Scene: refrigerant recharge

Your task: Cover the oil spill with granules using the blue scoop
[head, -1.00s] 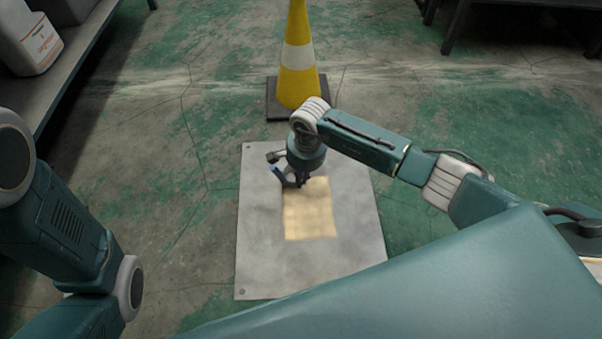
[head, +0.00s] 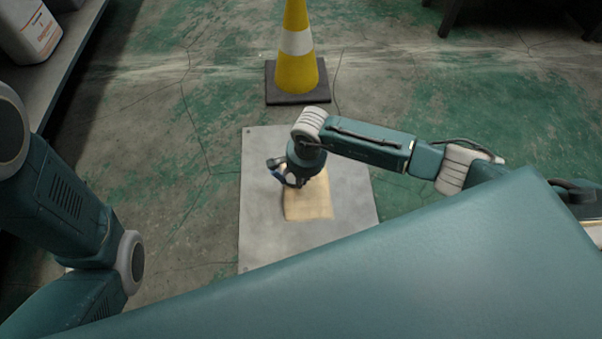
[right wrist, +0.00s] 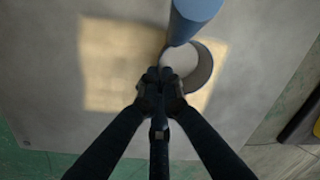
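A tan, roughly square patch of granules (head: 310,205) lies on a grey metal plate (head: 258,215) on the floor; no dark oil shows on it. My right gripper (head: 297,183) is over the patch's upper left part in the head view. In the right wrist view its fingers (right wrist: 160,78) are closed together at the blue scoop (right wrist: 195,20), which seems held by them. The scoop's round cup (right wrist: 205,68), pale inside, is over the granules (right wrist: 108,60); whether it holds any I cannot tell. My left gripper is out of view.
A yellow and white cone (head: 296,65) on a dark base stands behind the plate. A shelf (head: 72,60) with a white jug (head: 30,35) is at the far left. Dark furniture legs (head: 448,18) show at the back right. The floor right of the plate is clear.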

